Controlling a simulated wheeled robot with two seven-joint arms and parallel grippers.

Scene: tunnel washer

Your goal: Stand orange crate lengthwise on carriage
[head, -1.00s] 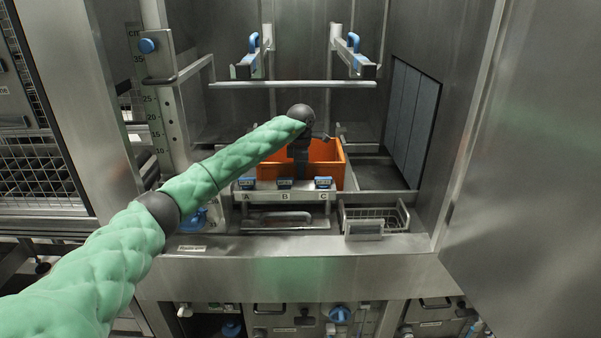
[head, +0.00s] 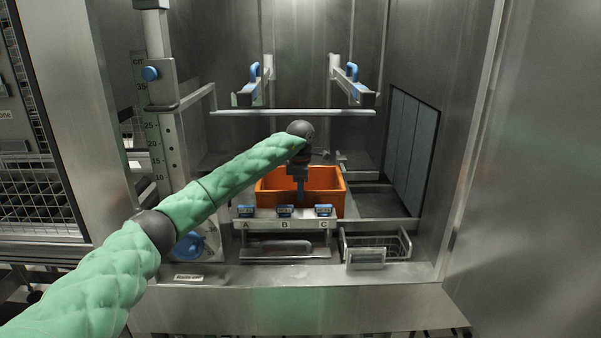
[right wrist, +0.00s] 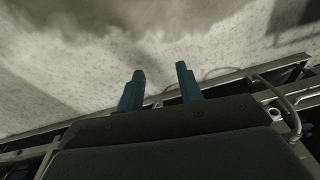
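The orange crate (head: 328,203) sits low in the steel chamber, with its long side across the picture, just behind the front bar marked A, B and C of what looks like the carriage (head: 265,224). My left gripper (head: 300,197) points down at the crate's middle.
A steel crossbar (head: 292,112) and two rails with blue handles (head: 353,72) hang above the crate. A small wire basket (head: 376,243) stands at the front right. A post with a centimetre scale (head: 152,130) is at left. Steel walls close in both sides.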

